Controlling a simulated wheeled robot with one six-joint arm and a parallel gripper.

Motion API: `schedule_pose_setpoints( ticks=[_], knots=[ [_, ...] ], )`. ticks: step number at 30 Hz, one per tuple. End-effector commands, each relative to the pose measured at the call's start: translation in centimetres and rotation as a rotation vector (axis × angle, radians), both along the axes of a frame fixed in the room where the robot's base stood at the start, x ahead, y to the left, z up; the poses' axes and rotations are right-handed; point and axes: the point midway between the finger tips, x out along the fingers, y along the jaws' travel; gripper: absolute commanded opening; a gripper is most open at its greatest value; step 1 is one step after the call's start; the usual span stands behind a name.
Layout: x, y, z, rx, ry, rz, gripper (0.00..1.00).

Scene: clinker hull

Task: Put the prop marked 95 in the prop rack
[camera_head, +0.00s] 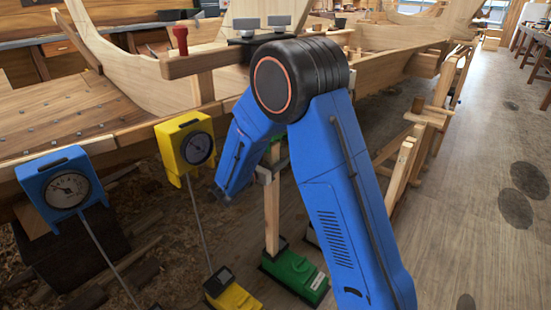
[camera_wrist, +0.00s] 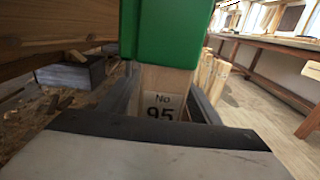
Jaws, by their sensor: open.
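The fingers of my gripper (camera_wrist: 160,92) are open, one on each side of the post around the label. Contact cannot be told. In the head view my gripper (camera_head: 265,176) is partly hidden by my blue arm, at the upper part of an upright wooden post (camera_head: 271,215) with a green foot (camera_head: 295,277). Its top is mostly hidden. I cannot make out the prop rack for certain.
A blue gauge (camera_head: 67,188) and a yellow gauge (camera_head: 190,147) stand on thin rods beside the wooden hull (camera_head: 75,112). A yellow foot (camera_head: 233,297) is left of the green one. Timber supports (camera_head: 405,165) line the right side of the hull. Open floor (camera_head: 460,220) lies right.

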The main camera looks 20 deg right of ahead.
Motion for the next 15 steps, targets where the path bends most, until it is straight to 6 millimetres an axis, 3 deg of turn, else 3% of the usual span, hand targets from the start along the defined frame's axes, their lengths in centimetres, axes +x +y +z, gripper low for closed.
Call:
schedule_pose_setpoints(
  ticks=[4,11,12,15],
  knots=[
    [-0.01,0.01,0.0,0.0,0.0,0.0,0.57],
    [-0.02,0.01,-0.01,0.0,0.0,0.0,0.04],
    [-0.02,0.01,-0.01,0.0,0.0,0.0,0.0],
    [-0.01,0.02,0.07,0.0,-0.001,0.0,0.0]
  ],
)
